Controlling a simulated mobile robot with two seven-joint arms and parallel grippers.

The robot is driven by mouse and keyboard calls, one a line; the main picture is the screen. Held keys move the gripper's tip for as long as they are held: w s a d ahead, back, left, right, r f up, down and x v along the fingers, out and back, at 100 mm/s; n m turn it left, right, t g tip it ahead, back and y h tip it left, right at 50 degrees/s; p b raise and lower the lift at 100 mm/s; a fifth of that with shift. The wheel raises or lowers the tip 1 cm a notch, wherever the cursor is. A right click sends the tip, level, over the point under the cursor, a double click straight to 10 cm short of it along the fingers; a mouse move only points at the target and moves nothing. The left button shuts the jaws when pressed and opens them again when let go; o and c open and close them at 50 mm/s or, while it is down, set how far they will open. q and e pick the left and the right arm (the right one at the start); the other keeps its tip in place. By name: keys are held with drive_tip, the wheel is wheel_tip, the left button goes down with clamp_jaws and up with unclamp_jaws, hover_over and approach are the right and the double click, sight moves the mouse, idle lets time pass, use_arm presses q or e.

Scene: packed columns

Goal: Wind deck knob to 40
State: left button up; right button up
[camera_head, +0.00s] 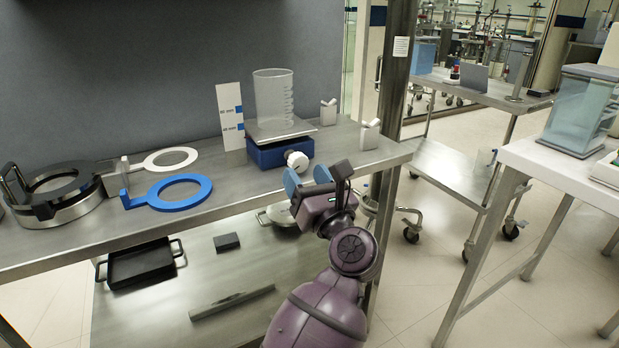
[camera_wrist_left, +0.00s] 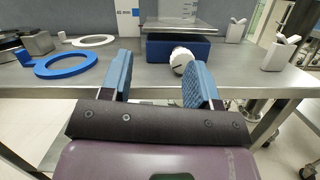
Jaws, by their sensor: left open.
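A white knob (camera_head: 297,160) sits on the front of a blue lift base (camera_head: 280,153) on the steel table; the knob also shows in the left wrist view (camera_wrist_left: 181,61). A thin metal deck (camera_head: 277,131) lies on top of the base and carries a clear beaker (camera_head: 273,98). A white scale card (camera_head: 230,115) with blue marks stands upright to the left of the base. My left gripper (camera_head: 308,178) is open and empty, in front of the table edge just below the knob. In the left wrist view the knob lies beyond the blue fingers, nearer the right one. My right gripper is not visible.
A blue ring holder (camera_head: 178,190), a white ring holder (camera_head: 168,160) and a round metal device (camera_head: 62,195) lie to the left. Two small white blocks (camera_head: 369,135) (camera_head: 328,112) stand to the right. A dark tray (camera_head: 142,264) is on the lower shelf.

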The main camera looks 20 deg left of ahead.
sight(301, 164)
use_arm(q)
drive_tip(key=w+d+f+n+g+h+b, duration=0.2)
drive_tip(key=w+f+n, duration=0.2)
drive_tip(key=b+x, duration=0.2)
drive_tip(key=x, duration=0.6)
drive_tip(key=shift+w+a+f, duration=0.1)
drive_tip(key=shift+w+a, duration=0.15)
drive_tip(key=shift+a, duration=0.05)
drive_tip(key=shift+w+a, duration=0.4)
drive_tip(key=shift+a, duration=0.1)
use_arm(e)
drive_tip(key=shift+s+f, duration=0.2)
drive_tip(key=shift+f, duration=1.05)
